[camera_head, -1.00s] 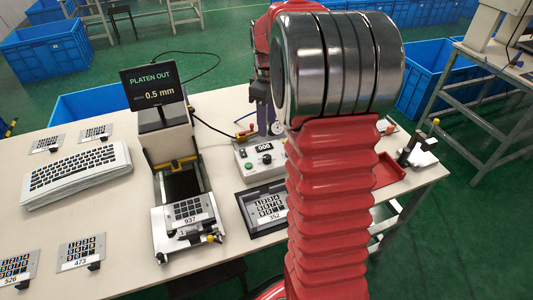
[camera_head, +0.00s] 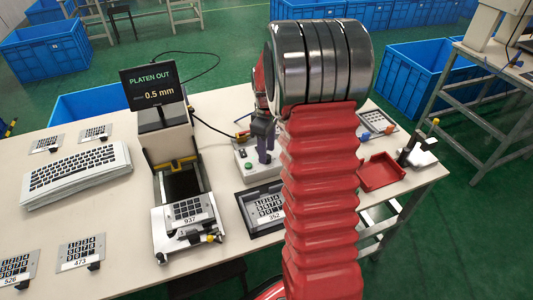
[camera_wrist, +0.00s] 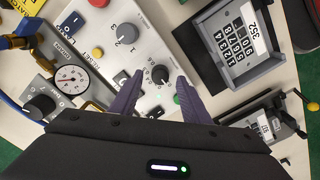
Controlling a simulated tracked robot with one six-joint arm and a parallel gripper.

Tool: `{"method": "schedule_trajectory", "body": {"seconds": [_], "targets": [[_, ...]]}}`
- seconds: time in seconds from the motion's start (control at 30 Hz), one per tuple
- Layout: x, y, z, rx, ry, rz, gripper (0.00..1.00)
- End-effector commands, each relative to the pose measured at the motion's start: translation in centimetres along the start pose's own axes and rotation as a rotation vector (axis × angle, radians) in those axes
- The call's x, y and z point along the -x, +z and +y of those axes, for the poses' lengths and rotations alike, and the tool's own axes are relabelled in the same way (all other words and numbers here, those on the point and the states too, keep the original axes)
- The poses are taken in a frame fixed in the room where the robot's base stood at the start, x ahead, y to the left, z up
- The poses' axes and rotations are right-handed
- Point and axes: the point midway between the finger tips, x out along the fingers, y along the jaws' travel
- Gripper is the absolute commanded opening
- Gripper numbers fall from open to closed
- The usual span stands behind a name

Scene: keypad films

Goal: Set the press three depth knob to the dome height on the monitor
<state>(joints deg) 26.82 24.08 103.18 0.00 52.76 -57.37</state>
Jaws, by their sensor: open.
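The monitor (camera_head: 153,86) in the head view reads "PLATEN OUT" and 0.5 mm. The grey control box (camera_head: 240,165) stands right of the press, partly hidden by my arm. In the head view my gripper (camera_head: 263,142) is over the box.
A round dial gauge (camera_wrist: 70,79) and another black knob (camera_wrist: 40,106) lie left in the wrist view. A framed keypad labelled 352 (camera_wrist: 236,40) lies beside the box. A red tray (camera_head: 380,171) is right of my arm.

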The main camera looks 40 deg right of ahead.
Motion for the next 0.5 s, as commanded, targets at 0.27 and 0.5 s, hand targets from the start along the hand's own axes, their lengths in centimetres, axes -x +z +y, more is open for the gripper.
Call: {"method": "schedule_trajectory", "body": {"seconds": [0.27, 0.5], "targets": [[-1.9, 0.0, 0.0, 0.0, 0.0, 0.0, 0.43], [-1.9, 0.0, 0.0, 0.0, 0.001, 0.0, 0.43]]}}
